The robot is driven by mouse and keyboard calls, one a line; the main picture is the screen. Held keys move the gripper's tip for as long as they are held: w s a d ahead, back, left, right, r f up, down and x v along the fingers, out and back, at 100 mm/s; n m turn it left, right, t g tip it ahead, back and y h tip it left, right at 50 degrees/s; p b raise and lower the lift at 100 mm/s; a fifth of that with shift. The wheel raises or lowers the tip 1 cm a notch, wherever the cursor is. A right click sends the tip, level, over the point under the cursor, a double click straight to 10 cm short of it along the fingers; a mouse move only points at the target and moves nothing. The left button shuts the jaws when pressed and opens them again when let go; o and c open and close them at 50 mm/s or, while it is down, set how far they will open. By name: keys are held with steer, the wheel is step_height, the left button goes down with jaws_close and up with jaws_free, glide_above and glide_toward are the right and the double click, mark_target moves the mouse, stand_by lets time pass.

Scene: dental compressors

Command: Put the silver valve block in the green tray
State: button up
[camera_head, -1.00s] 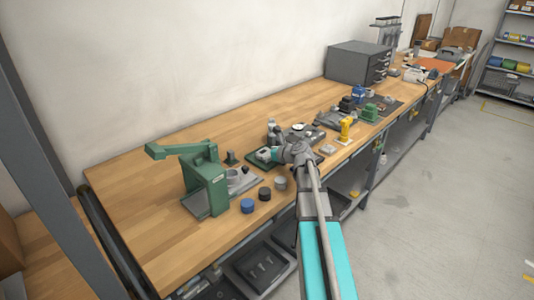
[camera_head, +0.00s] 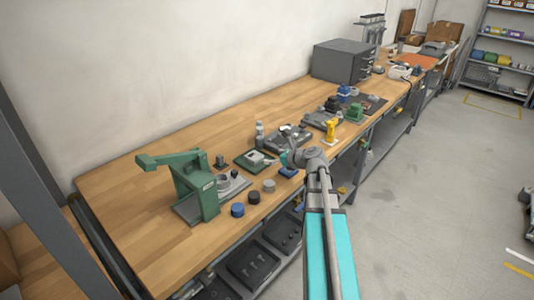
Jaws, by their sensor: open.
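The green tray (camera_head: 241,160) lies on the wooden workbench, just right of the green press. A small silver block (camera_head: 255,156), which looks like the valve block, sits inside the tray's outline. My gripper (camera_head: 279,160) is open, just right of the tray and low over the bench. Its fingertips are small and partly hidden by my wrist. The gap between them and the block is too small to judge exactly.
The green press (camera_head: 204,189) stands left of the tray. A blue cap (camera_head: 237,210), a black cap (camera_head: 254,197) and a grey cap (camera_head: 269,186) line the front. A yellow part (camera_head: 331,130) stands farther right.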

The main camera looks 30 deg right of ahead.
steer(key=shift+s+d+r, duration=0.2)
steer(key=shift+s+r, duration=0.05)
steer(key=shift+s, duration=0.3)
